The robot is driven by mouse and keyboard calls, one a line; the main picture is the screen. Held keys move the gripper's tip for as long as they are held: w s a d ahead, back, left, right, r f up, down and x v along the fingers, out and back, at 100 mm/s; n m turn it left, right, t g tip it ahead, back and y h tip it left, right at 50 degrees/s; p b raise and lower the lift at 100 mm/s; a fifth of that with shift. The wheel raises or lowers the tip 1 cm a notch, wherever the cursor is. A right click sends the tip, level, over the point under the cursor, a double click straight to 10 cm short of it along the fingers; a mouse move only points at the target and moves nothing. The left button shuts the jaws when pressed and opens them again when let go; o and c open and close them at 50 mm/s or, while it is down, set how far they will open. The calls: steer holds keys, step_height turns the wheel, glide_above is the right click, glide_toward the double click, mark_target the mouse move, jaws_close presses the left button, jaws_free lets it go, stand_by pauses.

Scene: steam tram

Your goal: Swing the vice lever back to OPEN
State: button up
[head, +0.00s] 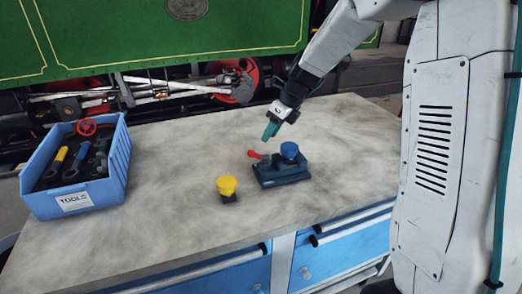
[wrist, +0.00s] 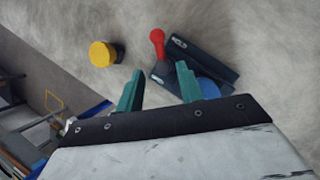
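The dark blue vice (head: 284,174) sits on the bench top, with a blue round knob (head: 289,150) on top. Its red lever (head: 255,154) sticks out to the left in the head view. In the wrist view the vice (wrist: 212,58) lies ahead, with the red lever (wrist: 157,38) pointing up the picture. My gripper (head: 271,131) is above and behind the vice, apart from it. The right finger hides part of the vice and blue knob. I cannot read any OPEN mark.
A yellow knob on a dark base (head: 227,187) stands left of the vice. A blue TOOLS crate (head: 75,197) with several tools is at the bench's left end. Blue drawers (head: 345,246) are below the front edge.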

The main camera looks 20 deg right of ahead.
mark_target(259, 156)
steer(key=x, duration=0.7)
steer(key=shift+w+a+f, duration=0.1)
steer(key=shift+a+f, duration=0.05)
steer(key=shift+f, duration=0.2)
jaws_close()
